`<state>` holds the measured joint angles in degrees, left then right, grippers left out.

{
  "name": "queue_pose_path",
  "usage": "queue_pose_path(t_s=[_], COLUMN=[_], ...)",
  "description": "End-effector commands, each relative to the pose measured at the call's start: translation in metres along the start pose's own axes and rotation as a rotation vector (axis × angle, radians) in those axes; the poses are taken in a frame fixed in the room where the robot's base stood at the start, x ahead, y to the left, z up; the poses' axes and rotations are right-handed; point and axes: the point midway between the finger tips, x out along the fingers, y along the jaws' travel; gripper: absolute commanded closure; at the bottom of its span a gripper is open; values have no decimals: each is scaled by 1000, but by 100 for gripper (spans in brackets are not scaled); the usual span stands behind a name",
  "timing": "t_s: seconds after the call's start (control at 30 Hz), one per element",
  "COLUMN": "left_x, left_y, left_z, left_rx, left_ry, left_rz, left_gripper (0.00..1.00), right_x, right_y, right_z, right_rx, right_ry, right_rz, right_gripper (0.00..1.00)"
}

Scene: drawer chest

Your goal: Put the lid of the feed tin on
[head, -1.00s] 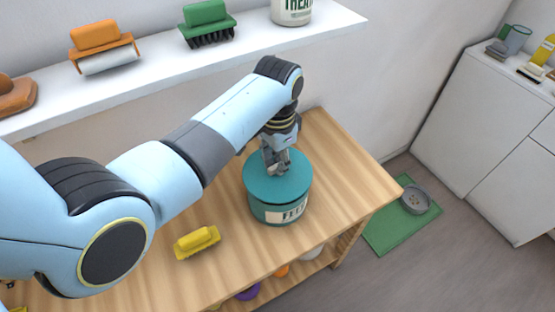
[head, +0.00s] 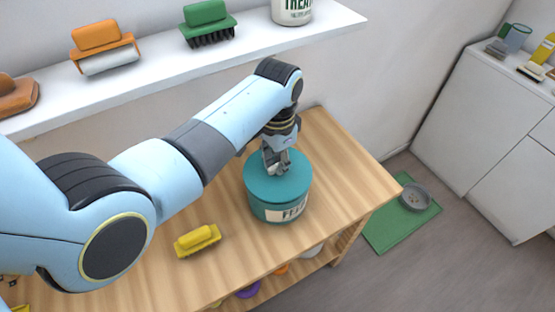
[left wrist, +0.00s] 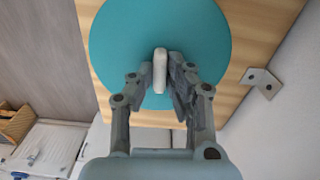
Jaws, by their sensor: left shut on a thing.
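The teal feed tin (head: 276,212) stands upright on the wooden table, its pale label facing the front right. Its round teal lid (head: 290,182) lies level over the tin's mouth, lined up with it; I cannot tell whether a thin gap is left under the rim. The lid also fills the top of the left wrist view (left wrist: 115,45). My left gripper (head: 275,165) reaches down from above and is shut on the lid's pale handle (left wrist: 160,68), with a finger on either side. The handle is mostly hidden in the head view. My right gripper is not in view.
A yellow brush (head: 197,240) lies on the table (head: 345,185) left of the tin. Behind is a white shelf (head: 235,50) with a green brush (head: 207,22), an orange roller (head: 103,45) and a treat jar (head: 292,10). The table right of the tin is clear.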

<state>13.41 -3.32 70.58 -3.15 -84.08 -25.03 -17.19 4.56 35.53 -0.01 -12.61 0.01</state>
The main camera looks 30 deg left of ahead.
Motion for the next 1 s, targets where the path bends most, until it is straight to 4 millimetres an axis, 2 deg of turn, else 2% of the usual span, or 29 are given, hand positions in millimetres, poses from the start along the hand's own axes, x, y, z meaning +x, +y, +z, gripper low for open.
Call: queue_pose_path(t_s=[0.57, 1.0], left_x=[15, 14], left_y=[0, 0], left_z=[0, 0], left_rx=[0, 0], left_ry=[-1, 0], left_rz=[0, 0], left_gripper=[100, 100], right_x=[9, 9], right_y=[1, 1], right_z=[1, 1], right_rx=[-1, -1], right_ry=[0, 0], right_rz=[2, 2], right_gripper=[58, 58])
